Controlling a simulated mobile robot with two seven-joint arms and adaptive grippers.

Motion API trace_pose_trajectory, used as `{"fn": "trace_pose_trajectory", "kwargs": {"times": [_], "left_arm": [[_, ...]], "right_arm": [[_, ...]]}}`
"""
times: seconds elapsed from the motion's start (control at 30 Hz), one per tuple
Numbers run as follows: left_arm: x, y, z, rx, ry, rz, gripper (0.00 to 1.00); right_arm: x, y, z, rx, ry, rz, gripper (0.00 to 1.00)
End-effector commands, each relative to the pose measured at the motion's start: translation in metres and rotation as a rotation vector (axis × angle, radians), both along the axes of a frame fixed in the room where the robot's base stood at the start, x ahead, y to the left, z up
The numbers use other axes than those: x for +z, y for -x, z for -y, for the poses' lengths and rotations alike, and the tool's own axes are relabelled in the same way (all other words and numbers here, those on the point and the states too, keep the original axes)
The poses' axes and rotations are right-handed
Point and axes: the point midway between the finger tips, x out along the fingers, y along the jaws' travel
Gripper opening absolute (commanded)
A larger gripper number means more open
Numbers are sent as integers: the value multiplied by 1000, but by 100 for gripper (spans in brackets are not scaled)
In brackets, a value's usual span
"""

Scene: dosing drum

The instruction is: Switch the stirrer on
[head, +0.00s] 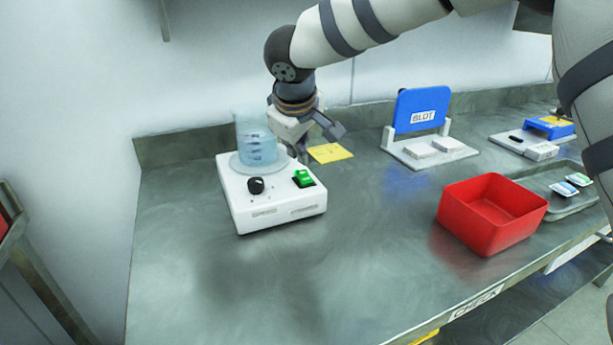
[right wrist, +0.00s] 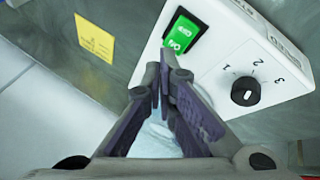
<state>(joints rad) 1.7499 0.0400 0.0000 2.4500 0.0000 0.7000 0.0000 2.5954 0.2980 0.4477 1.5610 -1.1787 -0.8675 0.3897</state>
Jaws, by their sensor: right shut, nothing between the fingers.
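The stirrer is a white box (head: 275,212) at the left of the steel bench. A glass beaker (head: 256,145) with bluish liquid stands on its round plate. Its green rocker switch (head: 303,178) is on the top, right of the black knob (head: 256,185). The switch (right wrist: 185,36) and the knob (right wrist: 245,91), marked 1 to 3, also show in the right wrist view. My right gripper (head: 304,157) is shut and empty, beside the beaker and behind the switch. In the wrist view its fingertips (right wrist: 165,68) are close to the switch; I cannot tell whether they touch. My left gripper is not in view.
A yellow note (head: 331,153) lies right of the stirrer. A blue board (head: 421,110) on a white stand is further right. A red bin (head: 491,213) and a grey tray (head: 575,208) are at the right. The bench in front of the stirrer is clear.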

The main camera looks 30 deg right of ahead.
Motion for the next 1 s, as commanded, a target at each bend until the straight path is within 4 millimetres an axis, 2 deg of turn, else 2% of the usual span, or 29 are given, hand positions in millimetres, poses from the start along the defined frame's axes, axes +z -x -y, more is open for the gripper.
{"fn": "trace_pose_trajectory", "kwargs": {"times": [0.4, 1.0], "left_arm": [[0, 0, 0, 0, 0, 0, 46], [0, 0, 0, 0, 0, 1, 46]], "right_arm": [[38, -10, 0, 0, -1, 2, 0], [40, -10, 0, 1, -1, 0, 0]]}}
